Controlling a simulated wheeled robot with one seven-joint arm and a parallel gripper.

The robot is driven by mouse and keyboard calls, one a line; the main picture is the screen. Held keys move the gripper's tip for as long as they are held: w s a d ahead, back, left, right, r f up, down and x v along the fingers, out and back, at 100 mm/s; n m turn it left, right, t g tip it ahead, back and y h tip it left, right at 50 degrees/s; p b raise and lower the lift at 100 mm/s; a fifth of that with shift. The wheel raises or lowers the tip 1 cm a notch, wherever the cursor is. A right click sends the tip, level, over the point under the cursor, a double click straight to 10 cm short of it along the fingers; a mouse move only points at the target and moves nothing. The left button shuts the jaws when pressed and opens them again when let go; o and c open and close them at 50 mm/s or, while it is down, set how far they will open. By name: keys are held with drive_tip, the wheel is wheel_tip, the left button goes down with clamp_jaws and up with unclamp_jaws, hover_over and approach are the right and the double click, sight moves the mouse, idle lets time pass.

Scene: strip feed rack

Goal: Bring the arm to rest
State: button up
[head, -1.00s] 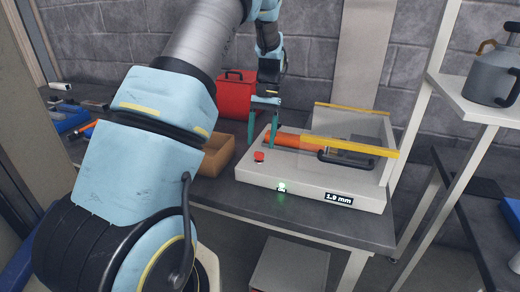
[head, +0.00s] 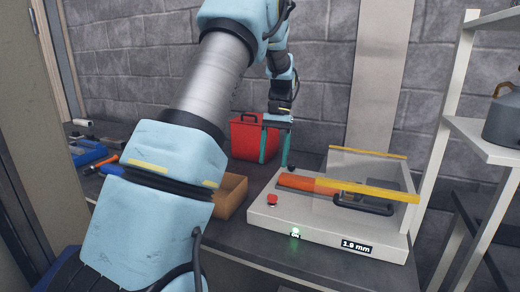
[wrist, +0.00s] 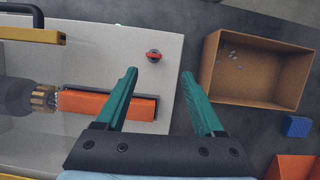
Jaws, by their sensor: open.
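My gripper (head: 275,146) is in the head view, above the left rear edge of the white feed machine (head: 330,230). Its two teal fingers point down, spread apart with nothing between them. My arm comes in from the lower left and hides part of the bench.
A red box (head: 245,138) and cardboard box (wrist: 214,75) stand close by. A shelf rack (head: 480,135) stands right.

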drive_tip(key=s+a+f+n+t+h, duration=0.1)
drive_tip(key=s+a+f+n+t, duration=0.1)
drive_tip(key=s+a, duration=0.6)
drive_tip(key=s+a+f+n+t+h, duration=0.1)
drive_tip(key=s+a+n+t, duration=0.1)
drive_tip(key=s+a, duration=0.7)
drive_tip(key=shift+s+f+t, duration=0.4)
drive_tip(key=shift+s+t, duration=0.2)
